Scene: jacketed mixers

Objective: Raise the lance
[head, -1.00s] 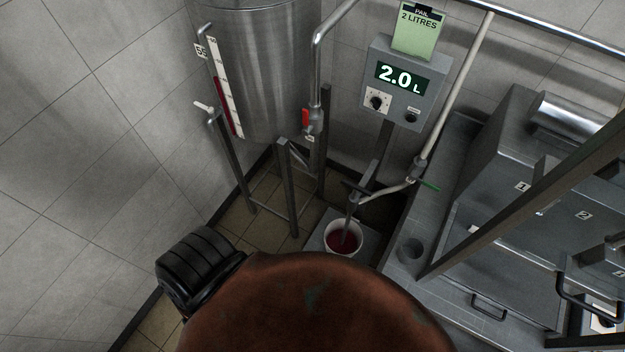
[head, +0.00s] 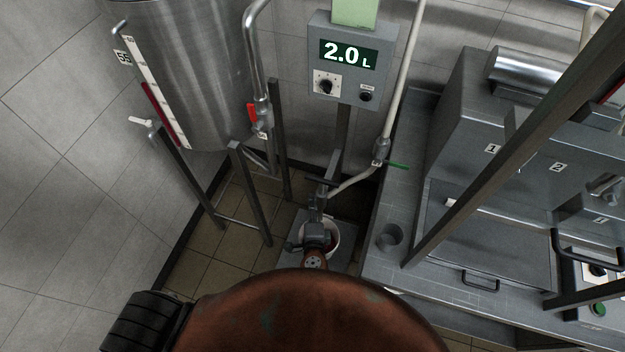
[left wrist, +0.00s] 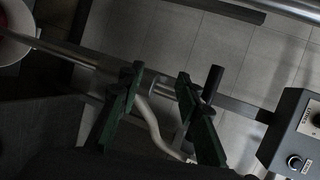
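The lance (left wrist: 80,54) is a thin metal tube that runs down into a white pail (head: 335,238); the pail also shows in the left wrist view (left wrist: 12,48). The lance has a dark cross handle (head: 320,182), and a white hose (head: 352,182) joins its upper part. My left gripper (head: 317,203) is above the pail at the lance, hiding its lower part. In the left wrist view its two green-padded fingers (left wrist: 160,76) stand apart, with the lance crossing by their tips. Whether the tube lies between them or just beyond is unclear. My right gripper is not in view.
A control box (head: 349,58) reading 2.0 L stands on a post behind the pail. A steel tank (head: 190,70) on legs with a red-handled valve (head: 253,113) is left. A steel bench (head: 400,215) with a cup (head: 390,236) is close right.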

